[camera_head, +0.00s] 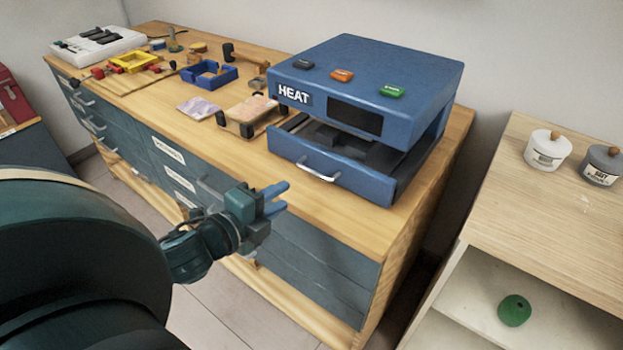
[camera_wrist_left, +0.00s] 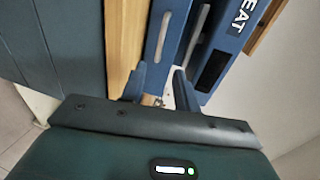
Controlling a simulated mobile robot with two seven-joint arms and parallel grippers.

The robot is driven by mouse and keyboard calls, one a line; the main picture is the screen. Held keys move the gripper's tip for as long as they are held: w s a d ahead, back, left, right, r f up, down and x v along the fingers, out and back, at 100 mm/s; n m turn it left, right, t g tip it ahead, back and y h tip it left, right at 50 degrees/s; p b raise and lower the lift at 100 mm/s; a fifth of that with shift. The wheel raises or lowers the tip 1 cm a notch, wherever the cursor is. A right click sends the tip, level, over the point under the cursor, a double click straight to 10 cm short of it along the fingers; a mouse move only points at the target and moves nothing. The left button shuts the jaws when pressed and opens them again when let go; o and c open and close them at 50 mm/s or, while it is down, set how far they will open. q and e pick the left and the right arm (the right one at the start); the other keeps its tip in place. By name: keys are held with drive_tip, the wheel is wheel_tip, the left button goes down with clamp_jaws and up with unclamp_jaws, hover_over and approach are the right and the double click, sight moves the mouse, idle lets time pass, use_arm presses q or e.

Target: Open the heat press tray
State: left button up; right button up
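The blue heat press (camera_head: 370,65) stands on the right end of the wooden workbench. Its blue tray (camera_head: 360,186) sticks out at the front, and part of its dark inside shows. A pale bar handle (camera_head: 318,173) is on the tray front; it also shows in the left wrist view (camera_wrist_left: 163,36). My left gripper (camera_head: 281,198) is in front of the bench edge, to the lower left of the handle and apart from it. Its two blue fingers are spread with nothing between them. In the left wrist view the fingers (camera_wrist_left: 160,87) point toward the tray front. My right gripper is not in view.
Small frames and tools, including a blue frame (camera_head: 209,75) and a wooden block (camera_head: 247,114), lie left of the press. Drawers with handles (camera_head: 211,185) line the bench front. A shelf unit (camera_head: 545,215) with jars and a green object (camera_head: 514,310) stands right.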

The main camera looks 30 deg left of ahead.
sight(315, 175)
use_arm(q)
drive_tip(key=x, duration=1.1)
drive_tip(key=shift+w+d, duration=0.1)
drive_tip(key=shift+w, duration=0.1)
drive_tip(key=shift+c, duration=0.3)
clamp_jaws()
